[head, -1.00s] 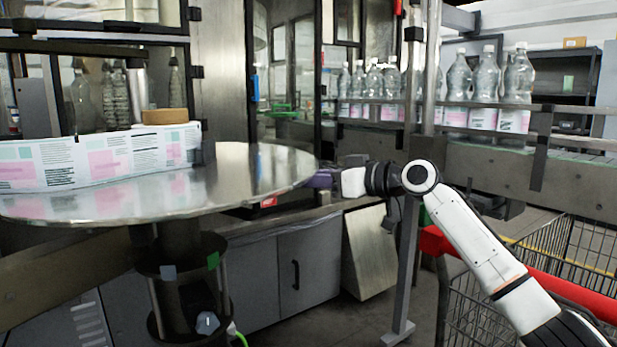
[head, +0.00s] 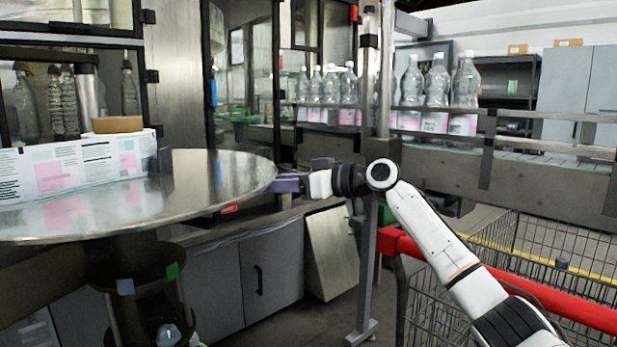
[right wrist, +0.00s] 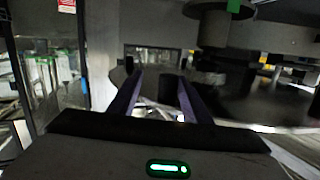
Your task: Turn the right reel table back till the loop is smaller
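A round, shiny metal reel table (head: 225,180) stands at the left of the head view on a dark column. A printed label web (head: 70,168) with pink and green patches stands on edge along its back left part, and its left end is cut off by the picture. I cannot make out a loop. My right gripper (head: 285,184) is at the table's right rim, its purple fingers pointing left at the edge. In the right wrist view its fingers (right wrist: 160,82) are apart, with nothing clearly between them. I cannot tell whether they touch the rim. My left gripper is out of view.
A brown block (head: 118,124) sits behind the label web. A steel post (head: 366,270) stands near my right forearm. A wire cart with a red handle (head: 560,300) is at the lower right. Bottles (head: 437,85) line a conveyor behind.

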